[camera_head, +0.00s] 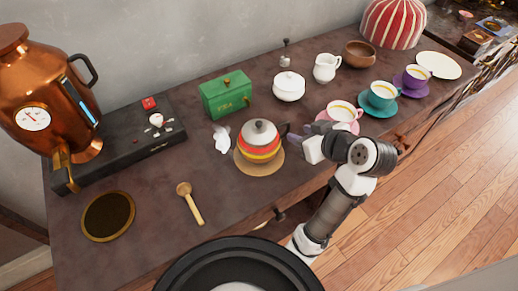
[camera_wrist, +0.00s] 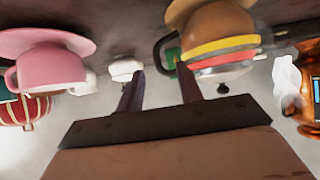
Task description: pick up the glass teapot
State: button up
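The teapot (camera_head: 260,143) has a grey lid and red, orange and yellow bands. It stands upright on a round tan mat (camera_head: 243,166), and its dark handle (camera_head: 284,130) points right. My gripper (camera_head: 308,143) is just right of the teapot, near the handle side. In the wrist view, which looks upside down, the teapot (camera_wrist: 225,32) is at the upper right. My gripper (camera_wrist: 162,73) shows two spread fingers with nothing held. The dark handle (camera_wrist: 163,51) appears in the gap between the fingertips; I cannot tell how deep it is.
A pink cup (camera_head: 342,112) stands close behind my gripper, with teal (camera_head: 381,96) and purple (camera_head: 415,78) cups beyond. A white sugar bowl (camera_head: 289,86) and green box (camera_head: 227,96) stand behind the teapot. A white crumpled thing (camera_head: 221,140) is left of it. A wooden spoon (camera_head: 190,203) lies front left.

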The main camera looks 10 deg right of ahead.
aim_at(288, 127)
jog(key=p+x, duration=0.1)
jog(key=x, duration=0.6)
jog(key=shift+w+d, duration=0.15)
jog(key=shift+w, duration=0.2)
jog(key=shift+c, duration=0.2)
grip_shut()
jog(key=shift+r, duration=0.15)
dwell(0.8)
